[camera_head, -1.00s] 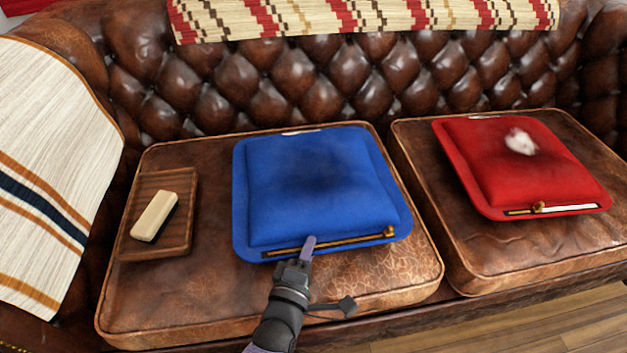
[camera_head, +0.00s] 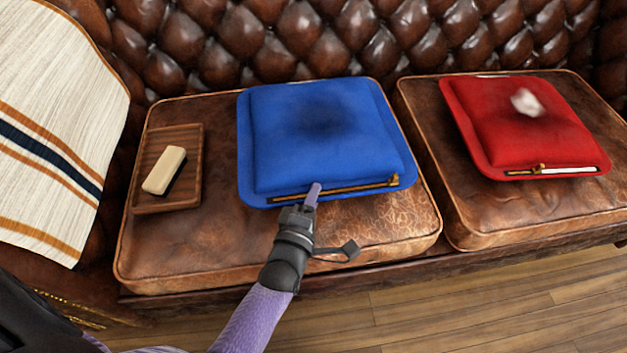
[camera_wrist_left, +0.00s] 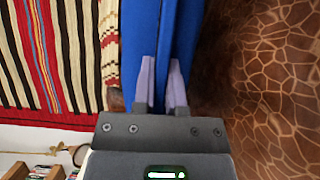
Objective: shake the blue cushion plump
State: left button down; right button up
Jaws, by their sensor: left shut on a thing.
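The blue cushion (camera_head: 325,130) lies on the left seat of the brown leather sofa, with a dark smudge in its middle. A brass zip runs along its front edge, with the pull at the right end. My left gripper (camera_head: 312,196) is at the middle of that front edge. In the left wrist view its two pale purple fingers (camera_wrist_left: 163,90) are shut on the edge of the blue cushion (camera_wrist_left: 138,35). The cushion looks flat on the seat, not clearly lifted. My right gripper is not in view.
A wooden tray (camera_head: 193,190) with a cream brush-like block (camera_head: 163,170) lies left of the cushion. A red cushion (camera_head: 480,120) with white stuffing (camera_head: 526,102) on it lies on the right seat (camera_head: 470,215). A striped throw (camera_head: 50,130) covers the left armrest. Wooden floor (camera_head: 480,300) is clear in front.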

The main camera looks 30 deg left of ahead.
pick_arm(q)
notch_tip(320, 180, up, 22)
jog(key=p, duration=1.8)
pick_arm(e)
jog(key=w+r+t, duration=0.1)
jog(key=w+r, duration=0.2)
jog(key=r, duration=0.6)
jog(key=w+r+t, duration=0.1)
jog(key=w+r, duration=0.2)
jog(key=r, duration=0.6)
pick_arm(q)
notch_tip(320, 180, down, 8)
jog(key=b, duration=0.6)
jog(key=shift+f+b, duration=0.15)
jog(key=shift+b, duration=0.25)
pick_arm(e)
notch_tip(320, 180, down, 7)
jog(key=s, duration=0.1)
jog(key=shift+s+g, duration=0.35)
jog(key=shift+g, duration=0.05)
